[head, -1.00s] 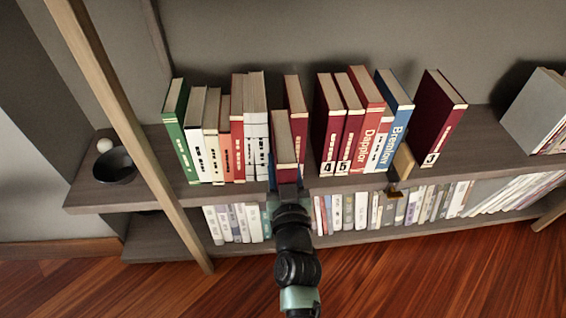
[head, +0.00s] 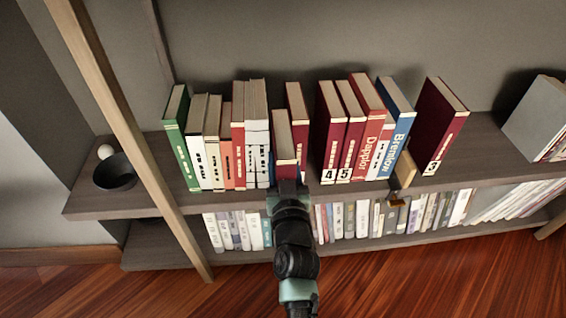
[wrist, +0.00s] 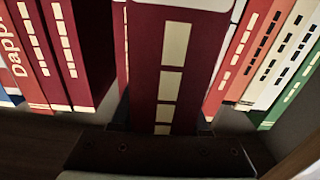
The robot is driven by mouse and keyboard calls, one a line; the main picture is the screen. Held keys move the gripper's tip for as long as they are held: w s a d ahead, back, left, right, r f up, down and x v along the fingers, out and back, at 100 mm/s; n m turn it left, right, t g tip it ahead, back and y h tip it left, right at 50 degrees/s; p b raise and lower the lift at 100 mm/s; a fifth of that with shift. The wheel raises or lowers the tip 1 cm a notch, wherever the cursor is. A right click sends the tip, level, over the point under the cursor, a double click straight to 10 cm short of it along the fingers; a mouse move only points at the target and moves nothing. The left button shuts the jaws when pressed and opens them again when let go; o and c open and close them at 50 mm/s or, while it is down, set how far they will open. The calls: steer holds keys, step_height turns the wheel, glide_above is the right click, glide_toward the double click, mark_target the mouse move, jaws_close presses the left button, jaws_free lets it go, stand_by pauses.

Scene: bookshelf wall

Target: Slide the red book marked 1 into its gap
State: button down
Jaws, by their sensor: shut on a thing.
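My gripper (head: 287,186) is shut on a red book (head: 285,150) with a cream page block, held upright by the lower part of its spine. In the wrist view the book (wrist: 165,70) fills the middle, cream blocks on its spine. Its number does not show. It stands in the row between white books (head: 257,140) on the left and another red book (head: 297,108) on the right, its spine jutting out in front of that one. I cannot tell how deep it sits, or whether it touches its neighbours.
The upper shelf (head: 460,181) carries a green book (head: 178,135) at the row's left end and dark red books marked 4 (head: 329,140) and 5 (head: 350,140) to the right. A leaning dark red book (head: 438,125) stands further right. A wooden post (head: 120,125) rises at the left.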

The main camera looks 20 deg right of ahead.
steer(key=shift+w+d+r, duration=0.1)
steer(key=shift+w+r, duration=0.1)
steer(key=shift+r, duration=0.05)
steer(key=shift+f+b, duration=0.3)
steer(key=shift+b, duration=0.05)
stand_by(0.6)
steer(key=shift+c, duration=1.8)
jaws_free()
steer(key=shift+f, duration=0.1)
steer(key=shift+o, duration=0.2)
steer(key=shift+a, duration=0.2)
steer(key=shift+d, duration=0.2)
steer(key=p+v, duration=0.1)
steer(key=v, duration=1.2)
steer(key=shift+p, duration=0.4)
steer(key=shift+a, duration=0.1)
